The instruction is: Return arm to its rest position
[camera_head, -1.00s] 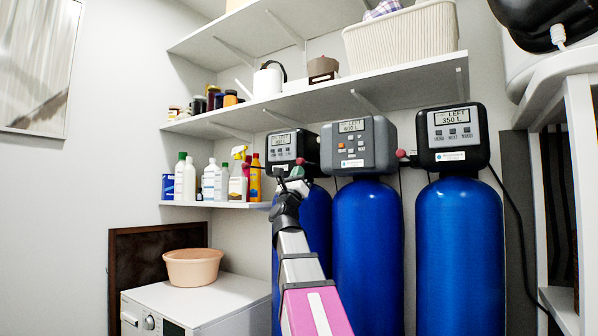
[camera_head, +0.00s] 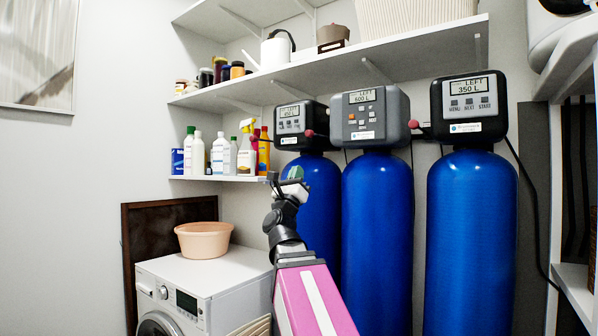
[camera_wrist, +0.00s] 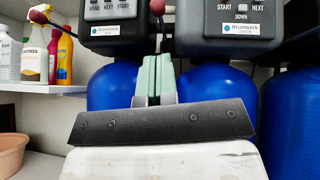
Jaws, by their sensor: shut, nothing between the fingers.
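My gripper (camera_head: 294,174) is at the end of my arm, in front of the left blue vessel, at about the height of its top. In the wrist view its green fingers (camera_wrist: 153,77) are closed together with nothing between them. Three blue filter vessels stand in a row: left (camera_head: 318,205), middle (camera_head: 377,225) and right (camera_head: 472,235). Each carries a control head with a display: the left head (camera_head: 301,127), the middle head (camera_head: 370,118) and the right head (camera_head: 469,108), whose display reads LEFT 350 L. My arm hides part of the left vessel.
A white washing machine (camera_head: 205,275) with a peach basin (camera_head: 202,240) on top stands at the lower left. Cleaning bottles (camera_head: 220,153) stand on a small shelf left of the vessels. Long shelves (camera_head: 330,78) run above. A white rack (camera_head: 575,290) stands at the right.

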